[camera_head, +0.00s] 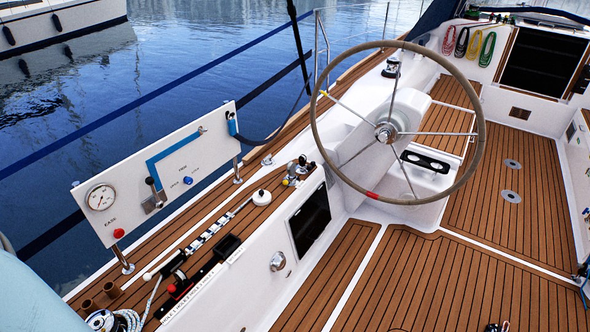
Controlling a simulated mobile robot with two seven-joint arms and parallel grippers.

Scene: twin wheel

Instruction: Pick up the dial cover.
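A white panel (185,160) stands on posts along the side deck. A round dial (101,197) with a white face and dark rim sits at its left end, above a red button (118,233). A small white disc with a dark knob on top (262,198) lies on the wooden side deck, right of the panel's lower edge. It looks like the dial cover, but I cannot tell for sure. Nothing is seen touching it.
A large steering wheel (353,73) stands right of centre. Rope gear (200,240), a winch (100,320) and a black box (227,246) crowd the side deck near the disc. A metal fitting (297,171) stands just right of it. The wooden cockpit floor (440,275) is mostly clear.

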